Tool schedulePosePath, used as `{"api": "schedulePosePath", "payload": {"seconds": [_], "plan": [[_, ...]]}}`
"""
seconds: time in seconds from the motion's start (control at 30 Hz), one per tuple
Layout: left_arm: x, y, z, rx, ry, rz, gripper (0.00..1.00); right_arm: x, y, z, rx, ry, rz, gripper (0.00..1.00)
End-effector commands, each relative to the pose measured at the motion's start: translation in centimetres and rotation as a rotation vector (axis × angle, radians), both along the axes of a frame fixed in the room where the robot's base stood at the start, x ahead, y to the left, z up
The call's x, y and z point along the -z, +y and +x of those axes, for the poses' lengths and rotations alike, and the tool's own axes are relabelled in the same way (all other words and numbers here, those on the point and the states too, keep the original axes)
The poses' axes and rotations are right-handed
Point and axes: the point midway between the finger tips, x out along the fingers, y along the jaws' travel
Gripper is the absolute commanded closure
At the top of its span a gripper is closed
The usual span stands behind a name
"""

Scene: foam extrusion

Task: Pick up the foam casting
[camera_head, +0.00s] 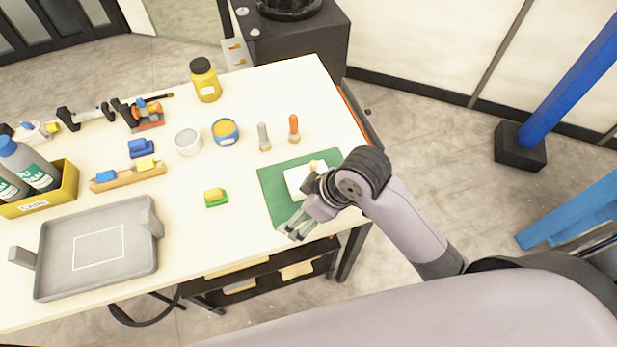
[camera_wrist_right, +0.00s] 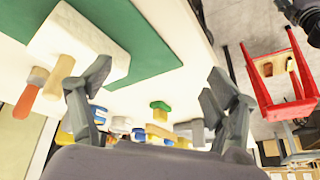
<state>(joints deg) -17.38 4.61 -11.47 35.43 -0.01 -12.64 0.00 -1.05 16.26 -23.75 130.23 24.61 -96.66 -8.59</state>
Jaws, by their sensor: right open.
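A white block (camera_head: 296,181), which looks like the foam casting, lies on the green mat (camera_head: 279,203) at the right end of the table. My right arm partly covers it in the head view. My right gripper (camera_head: 296,228) is open and empty, near the mat's front edge and apart from the block. My left gripper is out of view.
A yellow-green sponge-like block (camera_head: 216,197) lies left of the mat. Orange (camera_head: 294,128) and grey (camera_head: 263,137) handled tools stand behind it. A grey tray (camera_head: 140,262) and a yellow bottle crate (camera_head: 62,188) are at the left.

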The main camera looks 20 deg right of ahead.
Motion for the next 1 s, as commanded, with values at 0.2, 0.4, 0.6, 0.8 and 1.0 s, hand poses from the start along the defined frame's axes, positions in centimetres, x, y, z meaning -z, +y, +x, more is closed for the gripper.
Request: {"api": "schedulePosePath", "payload": {"seconds": [0.2,0.4,0.6,0.8,1.0], "plan": [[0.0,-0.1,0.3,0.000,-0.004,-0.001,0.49,-3.8,1.8,3.4,-0.339,-0.031,-0.092,0.18],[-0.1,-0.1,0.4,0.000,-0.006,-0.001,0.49,-7.4,0.2,5.7,-0.591,-0.003,-0.239,0.18],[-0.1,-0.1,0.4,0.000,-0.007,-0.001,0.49,-11.4,-3.2,7.6,-0.742,0.062,-0.379,0.18],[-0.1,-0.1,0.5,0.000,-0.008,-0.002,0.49,-14.0,-5.5,8.3,-0.796,0.112,-0.441,0.18],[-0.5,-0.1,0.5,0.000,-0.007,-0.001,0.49,-12.7,-5.9,8.3,-0.805,0.127,-0.447,0.18]]}}
